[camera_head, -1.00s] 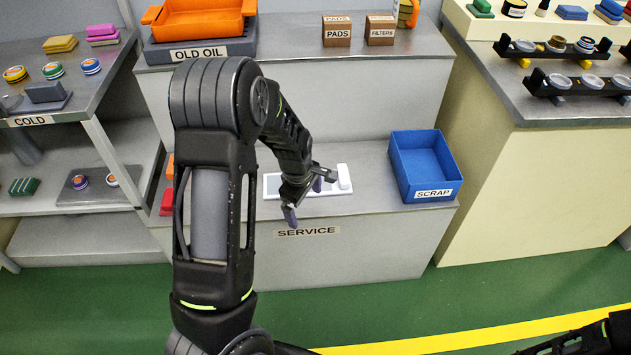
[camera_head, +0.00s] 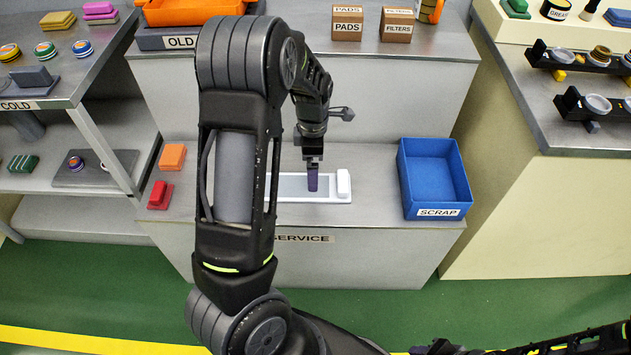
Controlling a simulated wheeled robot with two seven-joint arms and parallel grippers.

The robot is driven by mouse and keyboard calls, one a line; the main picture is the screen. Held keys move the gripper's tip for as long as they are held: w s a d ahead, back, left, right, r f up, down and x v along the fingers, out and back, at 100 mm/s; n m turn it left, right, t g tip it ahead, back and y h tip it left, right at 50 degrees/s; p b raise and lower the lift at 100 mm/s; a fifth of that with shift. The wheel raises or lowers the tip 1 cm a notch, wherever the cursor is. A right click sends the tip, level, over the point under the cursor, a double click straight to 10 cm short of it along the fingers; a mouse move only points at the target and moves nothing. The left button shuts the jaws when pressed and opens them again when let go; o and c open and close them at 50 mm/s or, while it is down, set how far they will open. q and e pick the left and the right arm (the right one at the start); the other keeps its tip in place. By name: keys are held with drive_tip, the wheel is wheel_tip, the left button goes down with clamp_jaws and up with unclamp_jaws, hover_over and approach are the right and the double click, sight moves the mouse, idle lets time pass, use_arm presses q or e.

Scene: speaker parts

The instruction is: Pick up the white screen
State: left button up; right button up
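A flat white piece with a grey panel (camera_head: 292,184) lies on the SERVICE shelf; I take it to be the white screen. A small white block (camera_head: 344,183) stands at its right end. My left gripper (camera_head: 312,180) points down over the grey panel, just left of the white block. My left arm hides the left end of the white piece. Only part of my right arm shows at the bottom right; its gripper is not visible.
A blue SCRAP bin (camera_head: 433,180) stands to the right on the same shelf. An orange block (camera_head: 173,157) and a red piece (camera_head: 160,195) lie at its left. The upper shelf holds PADS (camera_head: 347,23) and FILTERS (camera_head: 397,25) boxes above my gripper.

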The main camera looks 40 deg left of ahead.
use_arm(q)
drive_tip(key=shift+f, duration=1.35)
wheel_tip(320, 180, down, 5)
drive_tip(key=shift+a+f+b, duration=0.15)
drive_tip(key=shift+b, duration=0.75)
drive_tip(key=c, duration=1.2)
drive_tip(key=shift+c, duration=0.2)
wheel_tip(320, 180, up, 10)
drive_tip(key=p, duration=0.2)
